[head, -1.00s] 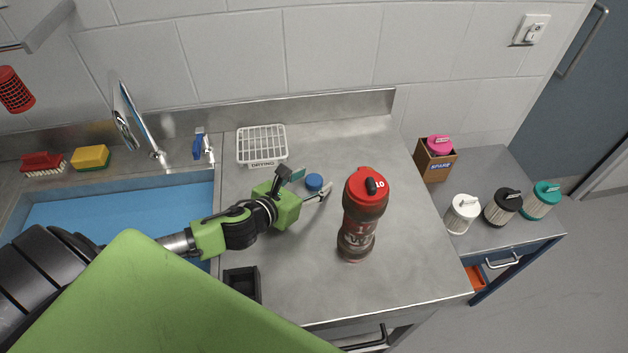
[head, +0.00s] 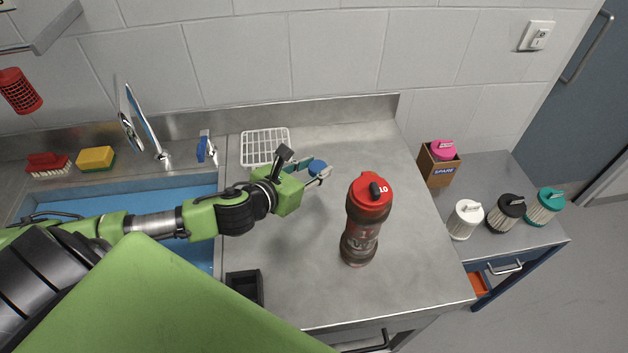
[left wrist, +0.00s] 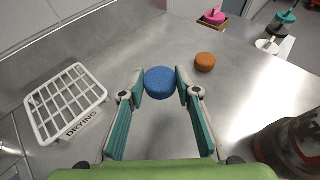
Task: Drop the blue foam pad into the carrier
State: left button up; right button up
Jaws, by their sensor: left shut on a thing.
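The blue foam pad (head: 317,167) is a small round disc. My left gripper (head: 317,173) is shut on it, and the pad shows between the two fingertips in the left wrist view (left wrist: 160,83). It appears held above the steel counter. A tall, dark, see-through carrier (head: 361,238) with a red top marked 10 stands upright on the counter, to the right of the gripper. Part of it shows at the right edge of the left wrist view (left wrist: 290,150). My right gripper is in neither view.
An orange disc (left wrist: 205,62) lies on the counter beyond the gripper. A white drying rack (head: 265,147) is at the back left, and a black open box (head: 244,287) at the front. White (head: 465,220), black (head: 506,211) and teal (head: 544,206) canisters stand on the side table.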

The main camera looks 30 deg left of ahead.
aim_at(314, 170)
pick_arm(q)
notch_tip(314, 170, up, 12)
jog(key=shift+f, duration=0.25)
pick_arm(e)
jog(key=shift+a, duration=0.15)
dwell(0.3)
